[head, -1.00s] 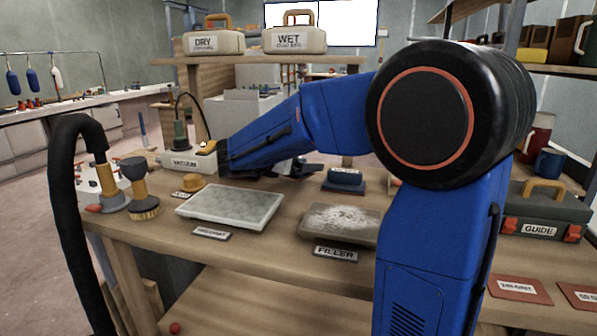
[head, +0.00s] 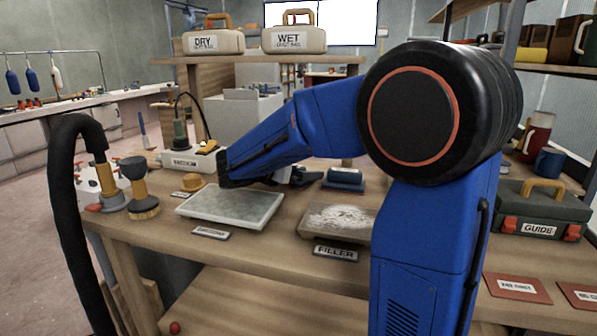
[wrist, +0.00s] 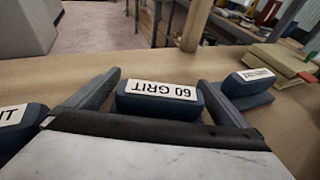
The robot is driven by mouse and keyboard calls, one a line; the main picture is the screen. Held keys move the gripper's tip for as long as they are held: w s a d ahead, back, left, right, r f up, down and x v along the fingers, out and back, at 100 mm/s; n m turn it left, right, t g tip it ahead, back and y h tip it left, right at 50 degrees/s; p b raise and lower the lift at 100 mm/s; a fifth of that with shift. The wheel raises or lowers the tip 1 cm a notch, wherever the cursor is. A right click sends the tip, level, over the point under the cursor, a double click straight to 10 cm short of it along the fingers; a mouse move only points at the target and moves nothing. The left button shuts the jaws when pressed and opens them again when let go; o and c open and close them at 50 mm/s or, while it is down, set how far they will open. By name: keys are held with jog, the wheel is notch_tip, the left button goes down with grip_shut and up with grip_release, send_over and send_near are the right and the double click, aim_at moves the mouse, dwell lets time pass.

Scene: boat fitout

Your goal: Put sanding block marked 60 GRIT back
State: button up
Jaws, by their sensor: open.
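The blue sanding block marked 60 GRIT (wrist: 158,100) is on the wooden bench in the wrist view, its white label upside down. My gripper (wrist: 160,80) is open, with one finger on each side of this block. Small gaps seem to show beside it; I cannot tell about contact. In the head view my gripper (head: 300,176) is partly hidden behind my forearm, and I cannot make out the 60 GRIT block there. Red labelled mats lie at the right front: one mat (head: 517,288), and another mat (head: 583,296) cut by the frame edge.
Another blue block (wrist: 248,82) rests on a dark blue piece to the right; it also shows in the head view (head: 345,176). A further block (wrist: 18,122) is at left. A grey slab (head: 230,208), a filler board (head: 338,222) and a green GUIDE case (head: 540,212) are nearby.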

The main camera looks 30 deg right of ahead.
jog(key=v, duration=1.1)
jog(key=shift+s+a+r, duration=0.1)
jog(key=shift+s+a, duration=0.1)
jog(key=shift+a, duration=0.15)
